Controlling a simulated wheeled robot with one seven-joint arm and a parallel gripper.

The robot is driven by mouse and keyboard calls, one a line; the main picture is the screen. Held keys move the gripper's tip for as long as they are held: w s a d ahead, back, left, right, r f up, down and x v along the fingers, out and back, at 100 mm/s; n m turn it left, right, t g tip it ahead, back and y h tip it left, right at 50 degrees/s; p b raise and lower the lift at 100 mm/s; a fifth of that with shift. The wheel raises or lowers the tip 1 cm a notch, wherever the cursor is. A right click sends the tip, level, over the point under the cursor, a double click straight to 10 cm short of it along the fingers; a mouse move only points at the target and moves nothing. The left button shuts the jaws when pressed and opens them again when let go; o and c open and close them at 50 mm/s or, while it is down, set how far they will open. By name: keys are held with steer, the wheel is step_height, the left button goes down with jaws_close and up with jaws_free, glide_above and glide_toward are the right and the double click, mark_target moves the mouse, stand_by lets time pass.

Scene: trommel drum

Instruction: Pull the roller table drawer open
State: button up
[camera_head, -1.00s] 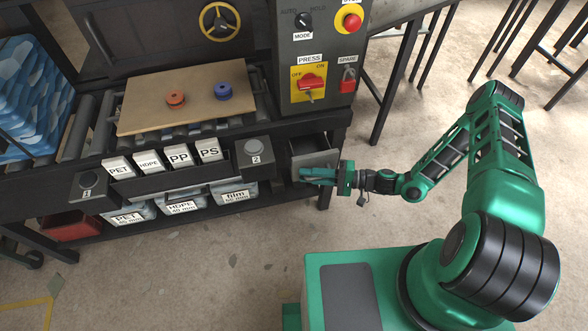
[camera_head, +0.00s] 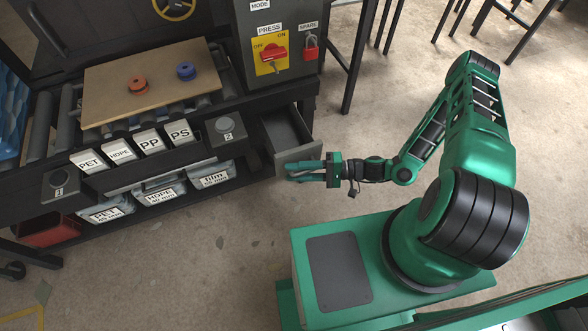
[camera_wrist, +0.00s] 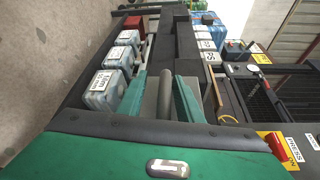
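The roller table drawer (camera_head: 284,131) is out of the table under the press control box, and its empty inside shows from above. Its grey front (camera_head: 297,153) faces my arm. My gripper (camera_head: 290,171) is at the drawer front, with its green fingers spread apart. In the wrist view, a grey handle bar (camera_wrist: 165,95) lies between the two fingers of my gripper (camera_wrist: 161,84), with gaps visible beside it. The fingers look open around the bar. Contact is hard to make out.
The roller table (camera_head: 225,97) carries a board (camera_head: 150,82) with an orange and a blue part. Labelled bins (camera_head: 213,176) stand on the lower shelf. The control box (camera_head: 268,30) rises above the drawer.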

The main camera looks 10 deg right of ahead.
steer(key=shift+a+r, duration=0.1)
steer(key=shift+r, duration=0.05)
steer(key=f+v, duration=0.1)
steer(key=v, duration=0.9)
steer(key=shift+d+r, duration=0.35)
steer(key=shift+d, duration=0.05)
steer(key=shift+d+r, duration=0.1)
steer(key=s+d+r+n+g+h, duration=0.3)
steer(key=d+r+g+h, duration=0.3)
steer(key=d+r+h, duration=0.8)
steer(key=s+d+r+m+t, duration=0.1)
steer(key=s+r, duration=0.3)
steer(key=r, duration=0.4)
steer(key=s+d+r+m+h, duration=0.1)
steer(key=s+d+r+m, duration=0.1)
steer(key=r, duration=0.6)
steer(key=s+d+r+m+t+h, duration=0.1)
steer(key=s+d+r+m, duration=0.1)
steer(key=s+r, duration=0.5)
steer(key=shift+d+r+t, duration=0.3)
steer(key=shift+d+r, duration=0.25)
steer(key=shift+r, duration=0.15)
